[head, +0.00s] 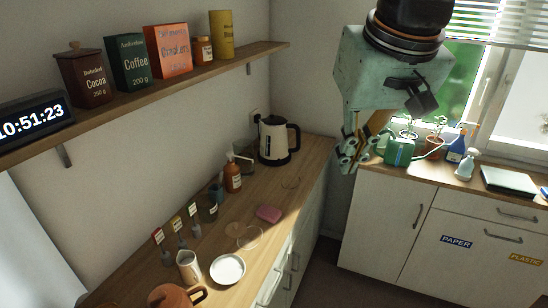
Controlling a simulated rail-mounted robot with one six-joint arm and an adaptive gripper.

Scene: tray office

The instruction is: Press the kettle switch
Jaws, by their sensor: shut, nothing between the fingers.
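The kettle (273,138) stands upright on the wooden counter at its far end, near the corner of the wall. It has a cream body, a black base and lid, and a dark handle on its right side. The kettle switch is too small to make out. My gripper (346,167) hangs to the right of the kettle and is apart from it. Its fingers point down and are shut with nothing between them. It is in front of the window-side cabinets.
A wall shelf (140,95) with tins, boxes and a clock runs above the counter. The counter holds a brown bottle (232,178), a pink sponge (268,213), a white plate (227,269), a jug (188,267) and a teapot (172,297). A green watering can (399,152) stands by the window.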

